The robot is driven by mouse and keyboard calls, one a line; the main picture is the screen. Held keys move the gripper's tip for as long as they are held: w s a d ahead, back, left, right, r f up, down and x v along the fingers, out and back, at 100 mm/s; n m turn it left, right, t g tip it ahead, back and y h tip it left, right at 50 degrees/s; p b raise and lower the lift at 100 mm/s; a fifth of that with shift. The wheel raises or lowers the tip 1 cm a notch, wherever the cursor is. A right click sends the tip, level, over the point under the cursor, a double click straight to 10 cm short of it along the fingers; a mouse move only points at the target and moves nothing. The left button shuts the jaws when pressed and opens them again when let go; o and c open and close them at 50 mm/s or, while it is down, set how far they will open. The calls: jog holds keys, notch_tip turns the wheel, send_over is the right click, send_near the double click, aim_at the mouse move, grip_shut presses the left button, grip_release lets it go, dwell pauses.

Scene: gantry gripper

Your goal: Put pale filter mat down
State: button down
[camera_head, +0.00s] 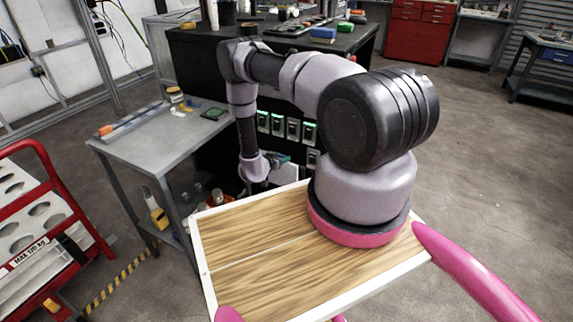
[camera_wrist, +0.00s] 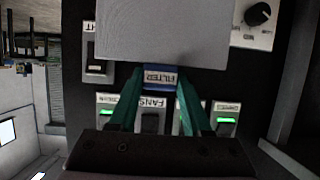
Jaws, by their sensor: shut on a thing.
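The pale filter mat (camera_wrist: 160,30) is a flat light-grey slab at the top of the wrist view. Its far end is cut off by the picture edge. My gripper (camera_wrist: 158,80) has teal fingers and is shut on the mat at its near edge. A blue-edged label reading FILTER (camera_wrist: 160,77) shows upside down between the fingertips; I cannot tell whether it belongs to the mat or to the panel behind.
A dark panel with several green-lit switches (camera_head: 278,126) faces my gripper. A grey metal table (camera_head: 165,140) with small items stands to the left. A red trolley (camera_head: 45,165) is at far left. A cluttered dark bench top (camera_head: 215,38) lies behind. Floor is open at right.

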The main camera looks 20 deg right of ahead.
jog(key=w+d, duration=0.4)
jog(key=shift+d, duration=0.15)
notch_tip(320, 180, down, 2)
jog(key=shift+s+f, duration=0.1)
jog(key=shift+f, duration=0.15)
jog(key=f, duration=0.4)
jog(key=shift+w+f, duration=0.2)
jog(key=shift+f, duration=0.05)
jog(key=shift+c, duration=1.7)
grip_release()
jog(key=shift+f, duration=0.15)
